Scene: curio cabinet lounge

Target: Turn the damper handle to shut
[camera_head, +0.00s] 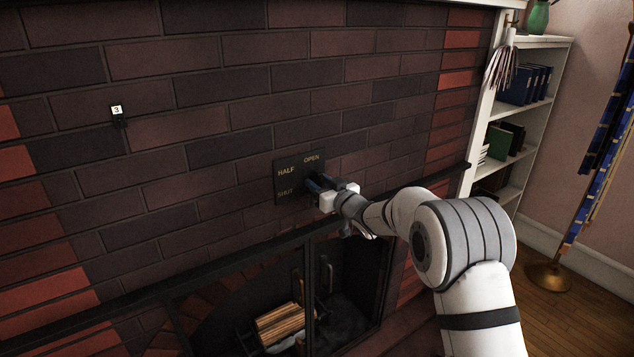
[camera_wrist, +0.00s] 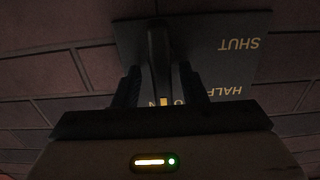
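The dark damper plate (camera_head: 287,180) is set on the brick wall, with HALF, OPEN and SHUT in gold letters. It shows upside down in the wrist view (camera_wrist: 225,62). The damper handle (camera_wrist: 157,55) is a dark bar. A small yellow mark sits at its lower end, close to the partly hidden OPEN lettering. My gripper (camera_head: 318,186) is at the plate's right side and hides most of the handle in the head view. In the wrist view my gripper's two fingers (camera_wrist: 160,88) stand on either side of the handle, with gaps visible; it looks open.
A black mantel ledge (camera_head: 225,258) runs below the plate, above a fireplace opening with logs (camera_head: 280,325). A small tag marked 3 (camera_head: 117,110) is on the wall at left. A white bookshelf (camera_head: 528,42) stands at right. The wall around the plate is clear.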

